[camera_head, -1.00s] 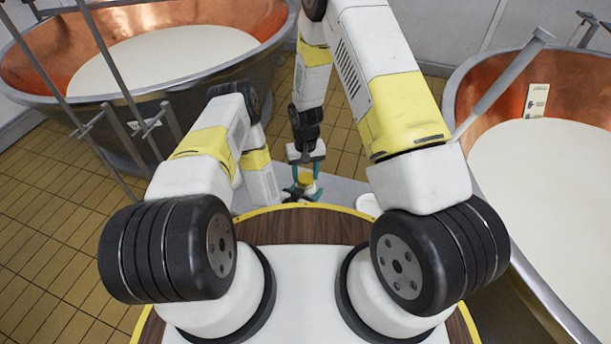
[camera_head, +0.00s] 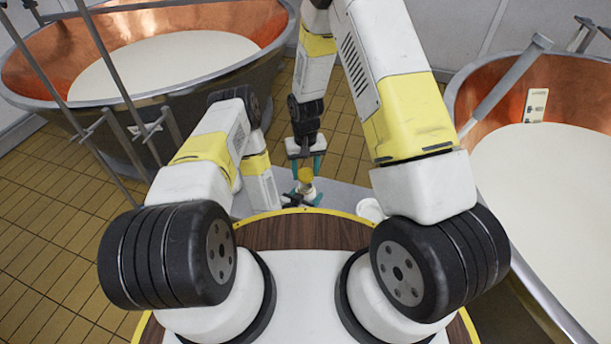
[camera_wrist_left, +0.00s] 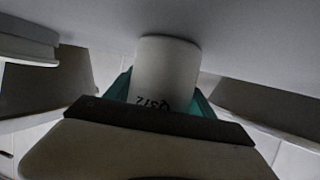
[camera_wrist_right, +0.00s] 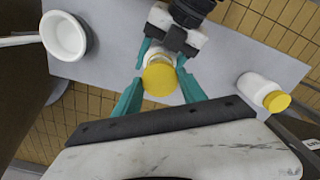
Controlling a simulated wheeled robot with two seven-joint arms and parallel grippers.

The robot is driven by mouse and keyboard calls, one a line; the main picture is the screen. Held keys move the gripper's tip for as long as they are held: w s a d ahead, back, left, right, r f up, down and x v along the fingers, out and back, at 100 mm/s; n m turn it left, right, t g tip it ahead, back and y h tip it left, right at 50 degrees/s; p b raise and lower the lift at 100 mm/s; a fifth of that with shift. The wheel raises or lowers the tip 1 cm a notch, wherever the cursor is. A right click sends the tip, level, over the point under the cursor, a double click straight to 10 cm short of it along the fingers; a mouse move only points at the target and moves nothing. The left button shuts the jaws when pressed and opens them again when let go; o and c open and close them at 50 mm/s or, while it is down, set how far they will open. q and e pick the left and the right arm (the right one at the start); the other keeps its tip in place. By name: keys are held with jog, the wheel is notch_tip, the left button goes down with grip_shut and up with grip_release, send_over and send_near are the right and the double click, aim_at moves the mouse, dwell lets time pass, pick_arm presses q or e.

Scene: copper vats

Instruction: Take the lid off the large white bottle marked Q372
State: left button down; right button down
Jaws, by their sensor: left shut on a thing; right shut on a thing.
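The large white bottle (camera_wrist_left: 166,72) fills the middle of the left wrist view, with Q372 upside down on it. My left gripper (camera_head: 303,199) is shut around its body; in the head view the bottle (camera_head: 308,190) shows between its teal fingers. My right gripper (camera_head: 306,168) comes from above, pointing down, shut on the yellow lid (camera_head: 305,175). In the right wrist view the lid (camera_wrist_right: 159,79) sits between the teal fingertips, with the white bottle behind it. White shows just under the lid; I cannot tell whether a gap separates them.
A grey table (camera_wrist_right: 105,75) carries a white bowl (camera_wrist_right: 64,36) at left and another white bottle with a yellow lid (camera_wrist_right: 262,92) at right. Copper vats of white liquid stand left (camera_head: 40,62) and right (camera_head: 480,100) of the table.

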pick_arm(q)
jog(key=shift+c, duration=1.3)
grip_release()
